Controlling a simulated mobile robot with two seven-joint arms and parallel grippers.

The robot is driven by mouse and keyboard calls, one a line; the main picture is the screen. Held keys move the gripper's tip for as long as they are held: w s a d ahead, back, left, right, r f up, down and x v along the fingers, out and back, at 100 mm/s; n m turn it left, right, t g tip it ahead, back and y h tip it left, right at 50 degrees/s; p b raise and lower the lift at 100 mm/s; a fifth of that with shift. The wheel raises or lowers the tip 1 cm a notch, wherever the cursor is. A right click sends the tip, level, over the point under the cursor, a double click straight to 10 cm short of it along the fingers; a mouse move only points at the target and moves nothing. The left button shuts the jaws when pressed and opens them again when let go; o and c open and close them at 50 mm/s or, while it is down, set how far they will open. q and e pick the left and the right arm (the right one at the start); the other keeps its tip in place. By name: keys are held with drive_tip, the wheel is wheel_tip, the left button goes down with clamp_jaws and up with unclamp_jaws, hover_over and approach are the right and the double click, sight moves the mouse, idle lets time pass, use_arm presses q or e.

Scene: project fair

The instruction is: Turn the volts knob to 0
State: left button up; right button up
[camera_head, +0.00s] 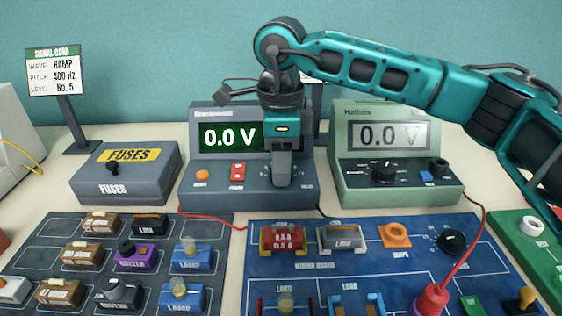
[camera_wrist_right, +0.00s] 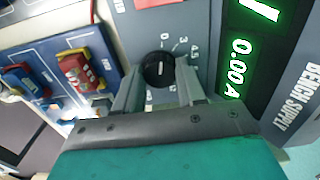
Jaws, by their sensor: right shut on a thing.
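The grey bench supply (camera_head: 190,183) stands at the back middle. Its green display (camera_head: 226,137) reads 0.0 V, and the wrist view shows 0.00A on it too. The black volts knob (camera_wrist_right: 158,70) is on its sloped panel, between the two fingers of my right gripper (camera_wrist_right: 160,88), which is shut on it. A pale pointer mark shows on the knob, with 3 and 4.5 printed beside it; part of the scale is hidden. In the head view my right gripper (camera_head: 281,180) comes down over the panel and hides the knob. My left gripper is not in view.
Right of the supply stands a green meter (camera_head: 345,183) reading 0.0 V, with its own dial (camera_head: 384,172). A fuses box (camera_head: 125,172) stands left. In front lie a parts tray (camera_head: 215,235) and a blue circuit board (camera_head: 265,270) with wires.

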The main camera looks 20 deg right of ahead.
idle(0.4)
drive_tip(key=o, duration=1.1)
drive_tip(key=shift+c, duration=0.2)
drive_tip(key=shift+r, duration=0.1)
wheel_tip(320, 180, up, 13)
drive_tip(key=p, duration=0.1)
